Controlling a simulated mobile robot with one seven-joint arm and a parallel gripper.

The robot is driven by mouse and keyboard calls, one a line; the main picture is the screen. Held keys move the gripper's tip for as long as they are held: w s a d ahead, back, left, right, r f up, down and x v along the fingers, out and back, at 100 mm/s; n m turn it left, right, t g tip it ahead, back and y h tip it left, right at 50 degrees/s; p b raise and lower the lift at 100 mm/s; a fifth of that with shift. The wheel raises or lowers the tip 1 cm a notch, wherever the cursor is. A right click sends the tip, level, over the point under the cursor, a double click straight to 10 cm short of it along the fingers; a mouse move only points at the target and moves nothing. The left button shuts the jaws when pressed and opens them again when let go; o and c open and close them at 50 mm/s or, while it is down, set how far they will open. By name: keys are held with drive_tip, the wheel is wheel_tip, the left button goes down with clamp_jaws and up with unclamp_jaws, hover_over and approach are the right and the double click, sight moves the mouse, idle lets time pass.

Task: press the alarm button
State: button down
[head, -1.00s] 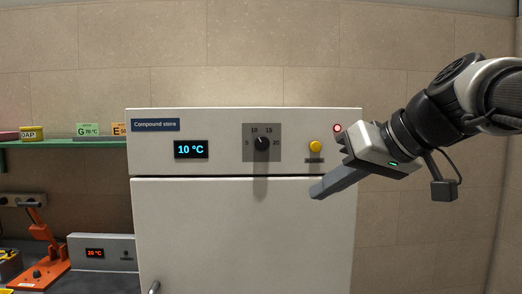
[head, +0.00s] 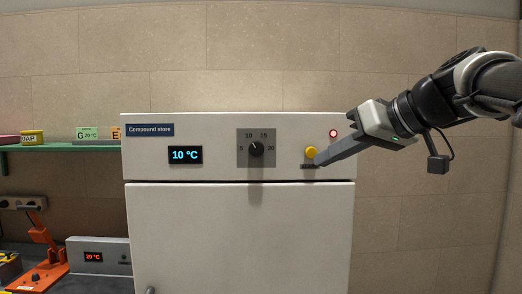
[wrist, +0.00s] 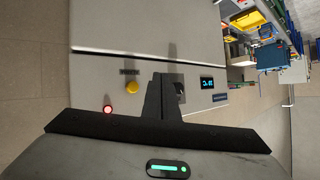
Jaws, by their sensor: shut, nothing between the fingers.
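The yellow alarm button (head: 311,152) is on the right of the compound store's top panel, above a small dark label. It also shows in the wrist view (wrist: 132,87), left of my fingers. My gripper (head: 320,161) is shut and empty. Its fingertips appear just below and right of the button in the head view, close to it; I cannot tell whether they touch it. In the wrist view my gripper (wrist: 162,78) points toward the panel. A red lamp (head: 333,133) glows above and right of the button.
The compound store (head: 240,230) also bears a black dial (head: 256,149) and a display (head: 185,155) reading 10 °C. A green shelf (head: 70,147) and an orange press (head: 40,256) are at the left. The wall right of the cabinet is clear.

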drive_tip(key=p, duration=0.2)
approach(307, 156)
drive_tip(key=shift+w+a+f, duration=0.55)
drive_tip(key=shift+a+f, duration=0.2)
drive_tip(key=shift+a, duration=0.05)
drive_tip(key=shift+w+a+f, duration=0.55)
drive_tip(key=shift+a+f, duration=0.2)
drive_tip(key=shift+a, duration=0.05)
idle(0.6)
drive_tip(key=shift+w, duration=0.45)
drive_tip(key=shift+w+p, duration=0.35)
drive_tip(key=shift+w, duration=0.4)
idle(0.8)
drive_tip(key=shift+s, duration=0.1)
drive_tip(key=shift+s+b, duration=0.8)
drive_tip(key=shift+s, duration=0.3)
drive_tip(key=shift+s+b, duration=1.35)
drive_tip(key=shift+s, duration=1.15)
